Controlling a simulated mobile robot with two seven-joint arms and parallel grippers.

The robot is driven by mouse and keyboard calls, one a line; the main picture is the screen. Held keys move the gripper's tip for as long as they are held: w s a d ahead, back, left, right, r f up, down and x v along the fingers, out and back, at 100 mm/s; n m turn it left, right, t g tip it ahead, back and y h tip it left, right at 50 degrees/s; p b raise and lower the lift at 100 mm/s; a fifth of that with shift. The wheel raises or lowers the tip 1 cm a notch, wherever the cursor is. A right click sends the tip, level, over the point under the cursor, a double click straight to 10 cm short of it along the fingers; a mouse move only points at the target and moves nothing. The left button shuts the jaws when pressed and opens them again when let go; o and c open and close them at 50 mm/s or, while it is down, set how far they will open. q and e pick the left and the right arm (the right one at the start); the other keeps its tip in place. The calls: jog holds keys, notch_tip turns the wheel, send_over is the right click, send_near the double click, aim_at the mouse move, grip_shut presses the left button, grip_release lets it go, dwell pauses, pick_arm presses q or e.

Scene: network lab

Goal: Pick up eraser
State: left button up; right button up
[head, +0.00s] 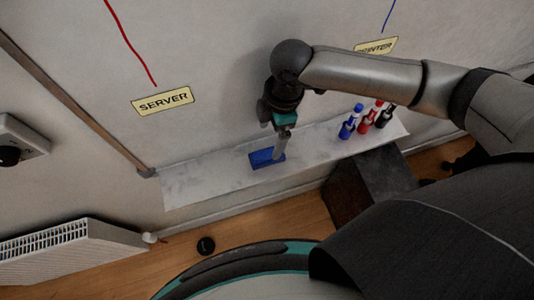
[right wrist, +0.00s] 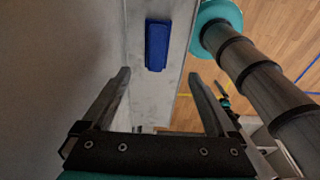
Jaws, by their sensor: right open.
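The blue eraser (head: 262,159) lies on a pale narrow shelf (head: 205,180) along the wall. In the right wrist view the eraser (right wrist: 157,45) lies ahead of the fingertips, between their lines. My right gripper (head: 281,150) hangs from above over the eraser's right end in the head view and hides a little of it. In the right wrist view my right gripper (right wrist: 158,78) has its two fingers wide apart with nothing between them. A gap to the eraser seems to show there. My left gripper is not in view.
Blue (head: 350,122), red (head: 371,117) and black (head: 387,119) markers stand at the shelf's right end. A SERVER label (head: 162,100) is on the wall above. A dark box (head: 367,185) stands below the shelf. The shelf left of the eraser is clear.

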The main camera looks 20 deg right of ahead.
send_over(267, 152)
jog(key=f, duration=0.4)
jog(key=shift+s+f, duration=0.35)
jog(key=shift+s, duration=0.05)
jog(key=f, duration=0.4)
jog(key=shift+w+f+b, duration=0.2)
jog(key=shift+w+b, duration=0.1)
jog(key=shift+f, duration=0.45)
jog(key=shift+f, duration=0.2)
jog(key=shift+c, duration=0.2)
jog(key=c, duration=1.4)
notch_tip(267, 152, up, 21)
jog(key=p, duration=0.2)
jog(key=shift+f, duration=0.2)
